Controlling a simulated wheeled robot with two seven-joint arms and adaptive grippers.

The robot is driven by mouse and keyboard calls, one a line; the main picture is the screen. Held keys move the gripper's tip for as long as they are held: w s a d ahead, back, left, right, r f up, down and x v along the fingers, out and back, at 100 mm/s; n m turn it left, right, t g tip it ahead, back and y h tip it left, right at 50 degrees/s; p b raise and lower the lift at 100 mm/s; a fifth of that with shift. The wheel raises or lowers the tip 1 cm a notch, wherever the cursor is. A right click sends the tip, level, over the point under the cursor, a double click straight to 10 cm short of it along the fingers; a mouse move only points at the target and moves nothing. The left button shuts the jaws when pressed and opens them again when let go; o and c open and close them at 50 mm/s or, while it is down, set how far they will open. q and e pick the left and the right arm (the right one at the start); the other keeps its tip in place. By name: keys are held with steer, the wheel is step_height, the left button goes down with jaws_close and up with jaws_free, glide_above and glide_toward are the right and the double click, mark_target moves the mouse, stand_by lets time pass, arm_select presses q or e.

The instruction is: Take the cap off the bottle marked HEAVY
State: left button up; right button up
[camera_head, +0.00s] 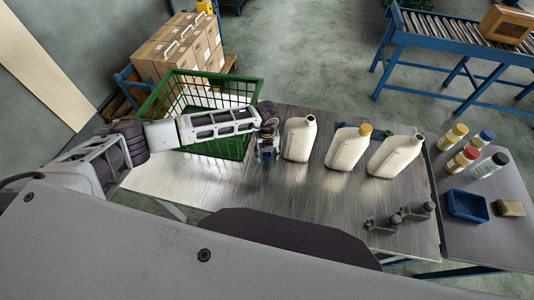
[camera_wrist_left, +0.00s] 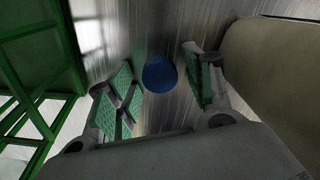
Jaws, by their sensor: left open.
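Three cream bottles stand upright in a row on the metal table: a left bottle (camera_head: 298,142), a middle bottle (camera_head: 345,150) with a yellow cap (camera_head: 365,129), and a right bottle (camera_head: 392,158). The left and right bottles show bare necks. No marking HEAVY is readable. My left gripper (camera_head: 266,156) is open beside the left bottle, pointing down. A round blue cap (camera_wrist_left: 160,75) shows between its parted fingers in the left wrist view; whether it rests on the table is unclear. The left bottle's side (camera_wrist_left: 275,75) is right of the fingers there. My right gripper is not in view.
A green crate (camera_head: 200,82) is just left of my left gripper. Two small grey fixtures (camera_head: 383,224) sit at the table's front right. A side table holds several small bottles (camera_head: 455,137), a blue tray (camera_head: 466,205) and a tan block (camera_head: 510,208). The table's front middle is clear.

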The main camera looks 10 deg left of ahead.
mark_target(267, 155)
arm_select(q)
steer(key=shift+r, duration=0.15)
steer(key=shift+r, duration=0.2)
step_height(267, 155, up, 12)
steer(key=b, duration=0.1)
steer(key=shift+f, duration=0.2)
stand_by(0.3)
steer(key=shift+s, duration=0.1)
stand_by(0.7)
